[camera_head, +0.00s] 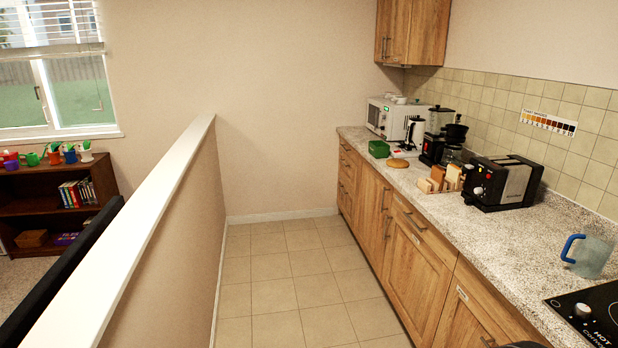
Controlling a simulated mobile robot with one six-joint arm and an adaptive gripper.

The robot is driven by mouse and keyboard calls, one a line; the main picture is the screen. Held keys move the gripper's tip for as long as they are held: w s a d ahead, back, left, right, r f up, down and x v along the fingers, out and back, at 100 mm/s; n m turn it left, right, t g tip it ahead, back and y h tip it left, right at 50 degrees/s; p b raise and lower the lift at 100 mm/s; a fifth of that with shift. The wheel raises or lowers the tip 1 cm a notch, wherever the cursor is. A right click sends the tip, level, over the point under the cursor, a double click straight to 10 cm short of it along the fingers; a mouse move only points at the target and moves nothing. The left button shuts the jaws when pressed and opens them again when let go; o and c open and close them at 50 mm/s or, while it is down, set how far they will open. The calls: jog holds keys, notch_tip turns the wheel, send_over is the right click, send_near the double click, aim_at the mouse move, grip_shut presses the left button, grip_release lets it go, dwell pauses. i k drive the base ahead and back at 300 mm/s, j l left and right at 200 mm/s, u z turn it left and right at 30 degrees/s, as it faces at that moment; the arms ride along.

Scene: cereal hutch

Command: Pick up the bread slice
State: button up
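Pale tan, upright slice-like pieces, which look like bread, stand in a small wooden holder (428,186) on the counter, left of the toaster. The nearest pale piece (453,175) is close to the toaster's left end. They are small here, and I cannot tell the single slices apart clearly. A flat, round tan item (398,163) lies further back; I cannot tell whether it is bread or a board.
A black and silver toaster (502,183) stands beside the holder. Behind are a coffee maker (453,142), blender (437,130), green box (379,149) and white microwave (386,117). A blue-handled jug (590,257) and hob (596,308) are nearer. The tiled aisle (285,275) is clear beside a half wall (150,225).

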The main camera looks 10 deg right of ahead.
aim_at(454, 173)
jog(key=i+z, duration=0.2)
jog(key=i, duration=0.8)
jog(key=i+z, duration=0.25)
jog(key=i, duration=0.75)
jog(key=j, duration=0.1)
